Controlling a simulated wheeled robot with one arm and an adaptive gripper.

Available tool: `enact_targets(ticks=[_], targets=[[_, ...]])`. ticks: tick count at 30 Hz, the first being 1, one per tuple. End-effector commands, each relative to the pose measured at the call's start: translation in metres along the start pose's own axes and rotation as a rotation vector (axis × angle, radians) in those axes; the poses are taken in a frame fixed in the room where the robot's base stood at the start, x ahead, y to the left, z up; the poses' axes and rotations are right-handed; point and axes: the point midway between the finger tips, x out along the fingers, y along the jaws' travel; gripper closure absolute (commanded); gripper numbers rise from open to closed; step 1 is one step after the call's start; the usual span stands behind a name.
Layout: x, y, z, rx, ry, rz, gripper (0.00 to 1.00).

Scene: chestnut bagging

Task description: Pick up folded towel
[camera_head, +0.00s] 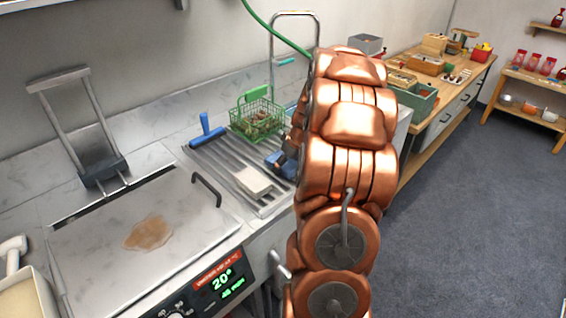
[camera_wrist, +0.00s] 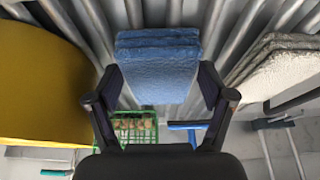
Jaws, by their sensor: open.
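A blue folded towel (camera_wrist: 158,58) lies on the ribbed metal drainboard. In the wrist view it sits between the two dark fingers of my gripper (camera_wrist: 160,82), which are apart, one on each side of it. I cannot tell whether either finger touches it. In the head view the towel (camera_head: 283,166) shows only in part beside my copper arm, which hides much of the gripper. A white folded cloth or pad (camera_head: 253,181) lies to its left in the head view; it shows at the right of the wrist view (camera_wrist: 285,62).
A large yellow object (camera_wrist: 40,85) is close by at left in the wrist view. A griddle-like machine (camera_head: 140,240) stands at left.

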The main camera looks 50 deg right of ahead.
Motion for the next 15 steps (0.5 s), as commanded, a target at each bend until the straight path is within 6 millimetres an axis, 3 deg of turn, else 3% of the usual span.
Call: enact_targets(ticks=[5, 15], targets=[[-0.0002, 0.0002, -0.0002, 0.0, 0.001, 0.001, 0.21], [-0.0004, 0.0003, -0.0002, 0.001, 0.001, 0.001, 0.56]])
